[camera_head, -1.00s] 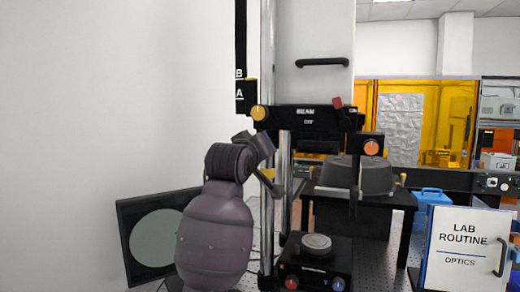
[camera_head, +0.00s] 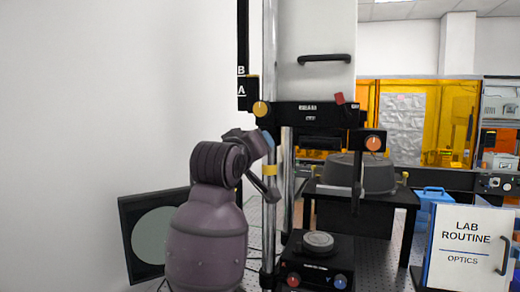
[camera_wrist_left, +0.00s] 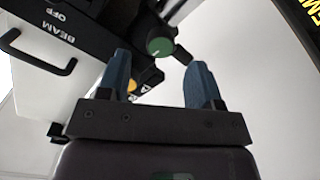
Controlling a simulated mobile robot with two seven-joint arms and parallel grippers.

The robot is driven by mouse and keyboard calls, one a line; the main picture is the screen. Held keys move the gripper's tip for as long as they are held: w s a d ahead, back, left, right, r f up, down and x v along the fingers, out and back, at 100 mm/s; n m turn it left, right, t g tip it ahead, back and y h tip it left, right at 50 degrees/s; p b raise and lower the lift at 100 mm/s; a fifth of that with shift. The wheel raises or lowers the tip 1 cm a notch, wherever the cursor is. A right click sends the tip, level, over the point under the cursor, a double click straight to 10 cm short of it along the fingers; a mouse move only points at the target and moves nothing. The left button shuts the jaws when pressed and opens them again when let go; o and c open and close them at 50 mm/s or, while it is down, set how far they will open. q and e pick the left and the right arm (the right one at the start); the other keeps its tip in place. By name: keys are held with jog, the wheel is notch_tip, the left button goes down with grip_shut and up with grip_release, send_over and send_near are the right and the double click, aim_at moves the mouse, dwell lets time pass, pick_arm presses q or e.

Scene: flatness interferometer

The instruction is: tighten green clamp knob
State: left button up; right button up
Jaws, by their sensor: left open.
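The green clamp knob (camera_wrist_left: 160,47) shows in the left wrist view as a round green face on a dark body, mounted beside a metal post. My left gripper (camera_wrist_left: 160,65) is open, with one blue finger to each side of the knob in that picture. The fingers appear apart from the knob, though the depth between them is hard to judge. In the head view my left gripper (camera_head: 268,153) is at the vertical column, below the yellow knob (camera_head: 261,108). I cannot make out the green knob there. My right gripper is in neither view.
The black beam housing (camera_head: 310,116) is above the gripper, with an orange knob (camera_head: 374,143) at right. A black control box (camera_head: 318,269) and a dark round part (camera_head: 355,175) on a black stand are to the right. A framed disc (camera_head: 150,240) leans at left.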

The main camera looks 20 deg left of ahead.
pick_arm(q)
jog(key=s, duration=0.5)
jog(key=shift+s+a+b, duration=0.1)
jog(key=shift+s+b, duration=0.25)
jog(key=shift+s, duration=0.05)
